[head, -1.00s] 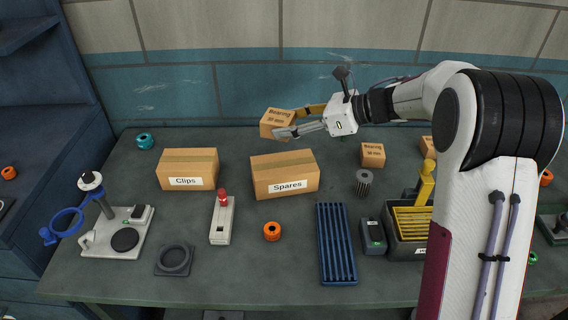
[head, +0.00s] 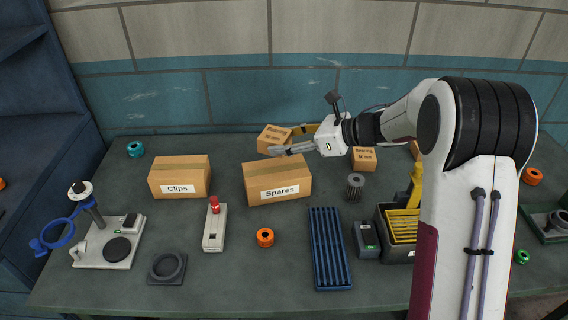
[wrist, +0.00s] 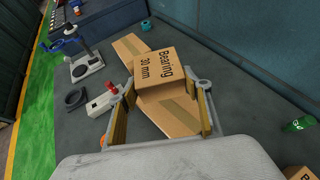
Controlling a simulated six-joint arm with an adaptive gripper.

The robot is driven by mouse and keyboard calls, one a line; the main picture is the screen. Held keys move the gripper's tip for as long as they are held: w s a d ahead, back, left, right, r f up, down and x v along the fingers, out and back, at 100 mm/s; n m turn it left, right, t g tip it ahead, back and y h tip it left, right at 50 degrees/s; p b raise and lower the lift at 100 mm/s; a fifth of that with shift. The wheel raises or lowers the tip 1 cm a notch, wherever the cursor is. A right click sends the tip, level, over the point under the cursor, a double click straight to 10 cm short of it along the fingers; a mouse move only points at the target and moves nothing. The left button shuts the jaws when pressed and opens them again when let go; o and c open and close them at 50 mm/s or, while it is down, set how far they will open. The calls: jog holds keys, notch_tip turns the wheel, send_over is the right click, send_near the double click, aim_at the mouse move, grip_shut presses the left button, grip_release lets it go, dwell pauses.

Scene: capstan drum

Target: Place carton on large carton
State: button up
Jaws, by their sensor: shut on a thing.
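My gripper (head: 288,143) is shut on a small brown carton (head: 271,139) marked "Bearing 30 mm". In the wrist view, the same carton (wrist: 160,70) sits between the two fingers. A large carton labelled "Spares" (head: 277,181) stands on the bench, just below and in front of the held carton in the head view. In the wrist view, the Spares carton (wrist: 172,116) shows beneath the held one, which hides part of it. Whether the two touch is unclear. Another large carton, "Clips" (head: 180,177), stands to the left.
A second bearing carton (head: 364,158) and a dark ribbed cylinder (head: 355,187) stand right of Spares. A red-topped device (head: 214,226), an orange ring (head: 265,237) and a blue slotted tray (head: 329,250) lie in front. The back wall is close behind.

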aim_at(287, 172)
jog(key=shift+f, duration=1.8)
jog(key=shift+f, duration=1.9)
jog(key=shift+f, duration=0.1)
jog(key=o, duration=1.2)
jog(key=shift+d+r, duration=0.15)
jog(key=shift+r, duration=0.05)
jog(key=v, duration=1.1)
jog(key=shift+s+d+r, duration=0.1)
jog(key=shift+s+d, duration=0.15)
